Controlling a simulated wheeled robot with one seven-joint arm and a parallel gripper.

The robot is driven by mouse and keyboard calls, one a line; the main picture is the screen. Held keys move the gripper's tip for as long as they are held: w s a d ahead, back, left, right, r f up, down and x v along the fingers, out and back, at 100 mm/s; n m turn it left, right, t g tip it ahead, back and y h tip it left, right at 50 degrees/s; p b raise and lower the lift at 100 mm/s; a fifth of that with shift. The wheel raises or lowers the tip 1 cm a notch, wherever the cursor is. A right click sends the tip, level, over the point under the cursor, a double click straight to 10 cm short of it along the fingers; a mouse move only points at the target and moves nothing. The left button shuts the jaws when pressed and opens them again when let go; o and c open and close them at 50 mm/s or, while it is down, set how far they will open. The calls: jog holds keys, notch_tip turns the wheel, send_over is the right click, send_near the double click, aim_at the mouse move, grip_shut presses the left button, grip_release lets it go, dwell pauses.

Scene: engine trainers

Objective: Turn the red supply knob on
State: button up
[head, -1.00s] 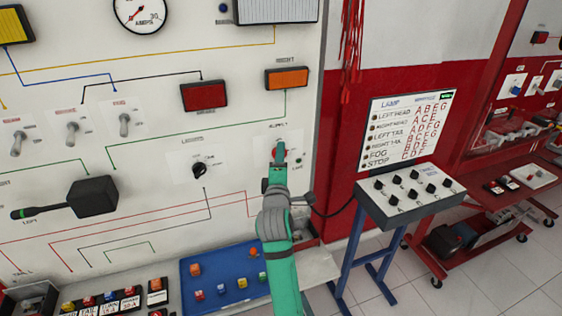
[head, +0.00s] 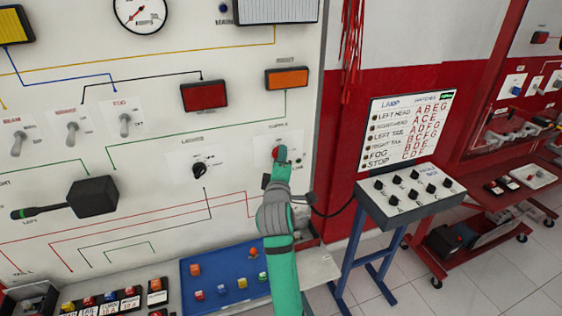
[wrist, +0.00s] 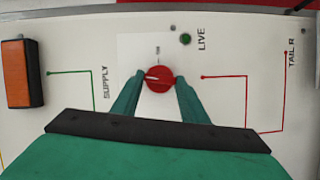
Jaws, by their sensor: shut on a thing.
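The red supply knob (wrist: 158,80) sits on a white plate on the panel, with the word SUPPLY to its left in the wrist view. A pale pointer line on it lies roughly sideways in that view. My gripper (wrist: 157,92) has a finger on each side of the knob and is shut on it. In the head view the knob (head: 276,152) shows only partly, at the left of my gripper (head: 281,157). A small green lamp (wrist: 185,39) marked LIVE is beside the plate; it looks dark green.
A black LIGHTS knob (head: 199,170) is to the left on the same panel. An orange lamp (head: 287,78) is above. A blue tray (head: 225,297) with small coloured pieces lies below. A lamp switch box (head: 410,190) stands to the right.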

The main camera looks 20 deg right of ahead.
jog(key=shift+d+r+m+g+y, duration=0.15)
jog(key=shift+m+g+y, duration=0.3)
jog(key=shift+m+y, duration=1.05)
jog(key=shift+d+r+m+g+y, duration=0.15)
jog(key=shift+m+g+y, duration=0.4)
jog(key=shift+m, duration=1.75)
jog(key=shift+d+r+m+g+y, duration=0.1)
jog(key=shift+d+m+g+y, duration=0.25)
jog(key=shift+m+y, duration=1.15)
jog(key=shift+a+m+h, duration=0.1)
jog(key=shift+m+h, duration=0.35)
jog(key=shift+m, duration=0.15)
jog(key=o, duration=1.1)
